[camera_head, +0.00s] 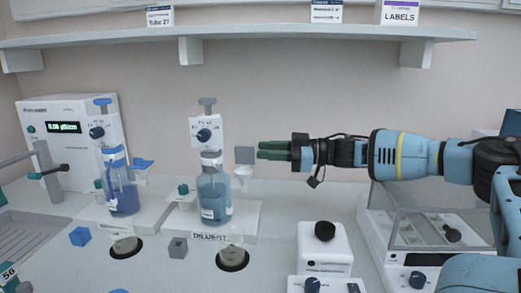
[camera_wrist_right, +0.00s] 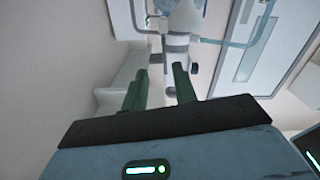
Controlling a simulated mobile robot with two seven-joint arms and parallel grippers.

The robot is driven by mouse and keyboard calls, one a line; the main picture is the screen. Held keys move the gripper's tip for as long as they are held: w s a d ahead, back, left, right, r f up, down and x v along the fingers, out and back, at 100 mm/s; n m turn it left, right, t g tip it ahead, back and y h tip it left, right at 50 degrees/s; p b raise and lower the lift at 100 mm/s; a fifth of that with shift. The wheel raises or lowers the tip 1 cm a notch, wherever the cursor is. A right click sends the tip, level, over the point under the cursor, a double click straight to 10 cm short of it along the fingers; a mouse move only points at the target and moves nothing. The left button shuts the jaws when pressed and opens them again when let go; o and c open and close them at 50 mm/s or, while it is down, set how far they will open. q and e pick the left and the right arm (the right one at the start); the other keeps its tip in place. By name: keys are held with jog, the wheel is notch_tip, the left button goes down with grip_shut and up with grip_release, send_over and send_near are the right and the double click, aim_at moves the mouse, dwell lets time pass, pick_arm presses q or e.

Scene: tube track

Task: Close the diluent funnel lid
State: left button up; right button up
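The diluent bottle (camera_head: 213,198), holding blue-grey liquid, stands on a white base labelled DILUENT (camera_head: 210,237). Its small white funnel (camera_head: 243,173) sits on the bottle's right side. The grey funnel lid (camera_head: 244,155) stands up above the funnel, so it is open. My right gripper (camera_head: 272,150) points left at about the lid's height, just right of it, with a small apparent gap. In the right wrist view its green fingers (camera_wrist_right: 160,92) are apart with nothing held between them. My left gripper is out of view.
A blue bottle (camera_head: 120,190) with its own blue funnel lid (camera_head: 142,163) stands to the left. A shelf (camera_head: 250,34) runs above. A white device with a black knob (camera_head: 325,247) and a clear-walled balance (camera_head: 430,215) stand below my right arm.

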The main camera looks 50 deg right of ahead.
aim_at(243, 149)
jog(key=m, duration=0.3)
jog(key=shift+d+m, duration=0.1)
jog(key=shift+m, duration=0.3)
jog(key=m+p, duration=0.1)
jog(key=m, duration=0.3)
jog(key=shift+w+d+f+m, duration=0.1)
jog(key=shift+m, duration=0.3)
jog(key=m, duration=0.3)
jog(key=m+p, duration=0.1)
jog(key=m, duration=0.7)
jog(key=shift+w+d, duration=0.15)
jog(key=shift+w, duration=0.1)
jog(key=x, duration=0.6)
jog(key=shift+w+a+b, duration=0.25)
jog(key=shift+w+b, duration=0.05)
jog(key=shift+b, duration=0.1)
jog(key=shift+w+a, duration=0.35)
jog(key=shift+w, duration=0.05)
